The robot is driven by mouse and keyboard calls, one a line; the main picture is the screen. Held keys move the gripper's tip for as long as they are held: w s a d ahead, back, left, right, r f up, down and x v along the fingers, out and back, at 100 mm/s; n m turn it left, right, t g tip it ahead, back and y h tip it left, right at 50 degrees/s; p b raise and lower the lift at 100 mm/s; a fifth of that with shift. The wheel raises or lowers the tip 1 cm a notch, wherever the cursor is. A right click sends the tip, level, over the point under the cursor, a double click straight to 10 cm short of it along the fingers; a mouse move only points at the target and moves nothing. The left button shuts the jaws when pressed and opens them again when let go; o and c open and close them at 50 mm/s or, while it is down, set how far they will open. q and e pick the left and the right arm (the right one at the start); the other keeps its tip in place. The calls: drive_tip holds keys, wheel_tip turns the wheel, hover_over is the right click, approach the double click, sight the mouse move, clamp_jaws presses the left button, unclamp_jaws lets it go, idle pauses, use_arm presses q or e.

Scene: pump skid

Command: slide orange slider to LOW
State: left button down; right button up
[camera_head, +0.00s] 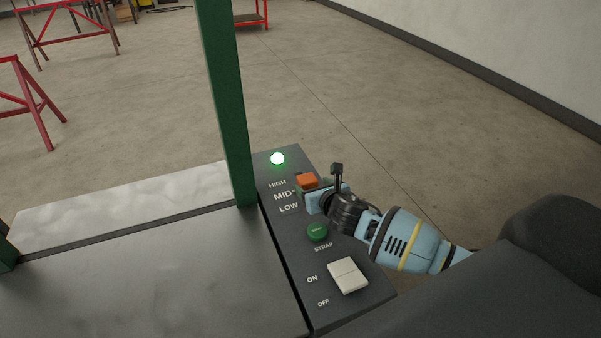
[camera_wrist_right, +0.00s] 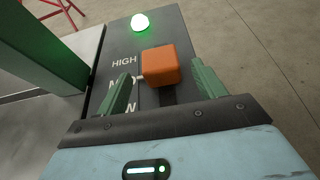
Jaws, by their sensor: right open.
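The orange slider (camera_head: 307,181) stands on the dark control panel (camera_head: 330,302), beside the labels HIGH (camera_head: 277,184), MID (camera_head: 283,196) and LOW (camera_head: 289,209). Its block appears level with MID or a little toward HIGH. In the right wrist view the orange slider (camera_wrist_right: 160,65) shows just ahead of and between the two green fingers. My right gripper (camera_head: 312,185) is open, close to the slider on its LOW side. I cannot tell whether a finger touches it. A dark slot shows below the slider in the wrist view. My left gripper is out of view.
A lit green lamp (camera_head: 278,158) sits at the panel's far end. A green STRAP button (camera_head: 317,232) and a white ON/OFF rocker (camera_head: 348,275) lie nearer. A green post (camera_head: 226,100) rises left of the panel. Open floor lies beyond.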

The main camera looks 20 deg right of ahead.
sight(305, 179)
drive_tip(key=shift+s+r, duration=0.1)
drive_tip(key=shift+s, duration=0.15)
drive_tip(key=shift+w, duration=0.25)
drive_tip(key=x, duration=0.4)
drive_tip(key=b+x, duration=0.1)
drive_tip(key=x, duration=0.1)
drive_tip(key=shift+f, duration=0.35)
drive_tip(key=shift+w, duration=0.5)
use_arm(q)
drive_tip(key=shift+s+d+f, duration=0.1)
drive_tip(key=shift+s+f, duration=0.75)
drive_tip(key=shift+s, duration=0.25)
use_arm(e)
drive_tip(key=shift+c, duration=0.4)
